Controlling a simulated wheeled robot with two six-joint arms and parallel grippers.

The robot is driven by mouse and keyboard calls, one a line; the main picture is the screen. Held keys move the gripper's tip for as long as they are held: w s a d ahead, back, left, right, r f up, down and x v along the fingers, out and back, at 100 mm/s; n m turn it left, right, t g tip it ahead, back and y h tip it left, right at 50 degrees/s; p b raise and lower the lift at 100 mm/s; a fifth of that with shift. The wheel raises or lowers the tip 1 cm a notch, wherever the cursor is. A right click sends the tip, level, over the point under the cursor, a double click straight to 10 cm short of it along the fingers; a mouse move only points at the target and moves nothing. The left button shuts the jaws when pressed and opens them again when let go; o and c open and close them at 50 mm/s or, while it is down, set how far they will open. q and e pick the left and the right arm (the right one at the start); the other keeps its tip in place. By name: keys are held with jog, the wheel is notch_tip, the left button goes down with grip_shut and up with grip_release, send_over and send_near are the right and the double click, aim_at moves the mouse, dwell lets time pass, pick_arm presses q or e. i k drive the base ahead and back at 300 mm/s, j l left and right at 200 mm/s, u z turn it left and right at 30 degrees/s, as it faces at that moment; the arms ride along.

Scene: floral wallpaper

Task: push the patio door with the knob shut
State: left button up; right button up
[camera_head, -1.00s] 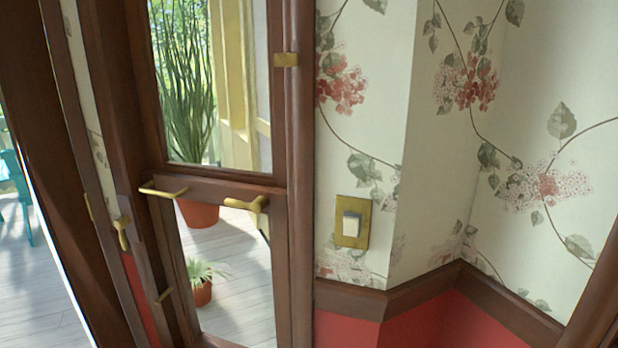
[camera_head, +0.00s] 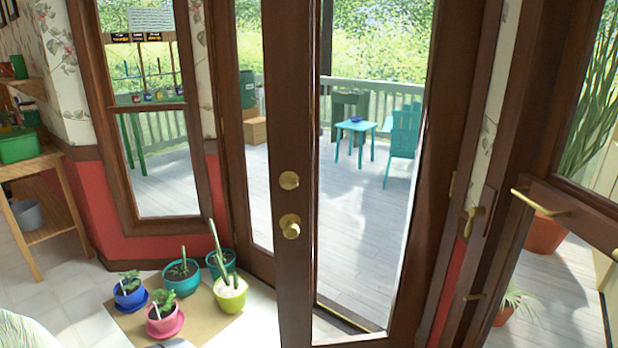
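The patio door with the knob (camera_head: 300,130) is a brown wooden door with a narrow glass pane, in the middle of the head view. Its round brass knob (camera_head: 290,226) sits below a round brass lock plate (camera_head: 289,180). Neither of my grippers is in view.
Potted plants in blue, pink, teal and lime pots (camera_head: 230,293) stand on a mat (camera_head: 205,325) left of the door. A wooden shelf (camera_head: 45,225) is at far left. Another glazed door (camera_head: 570,215) with brass handles is at right. A teal table (camera_head: 356,126) and chair (camera_head: 403,140) stand outside.

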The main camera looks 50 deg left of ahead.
aim_at(288, 32)
jog(key=u, duration=0.5)
jog(key=i+l+u, duration=0.1)
jog(key=u, duration=0.4)
jog(key=l+u, duration=0.15)
jog(key=u, duration=0.35)
jog(key=i+l, duration=0.15)
jog(key=i, duration=0.2)
jog(key=i+l+u, duration=0.1)
jog(key=u, duration=0.35)
jog(key=i+l+u, duration=0.2)
jog(key=u, duration=0.2)
jog(key=i, duration=0.1)
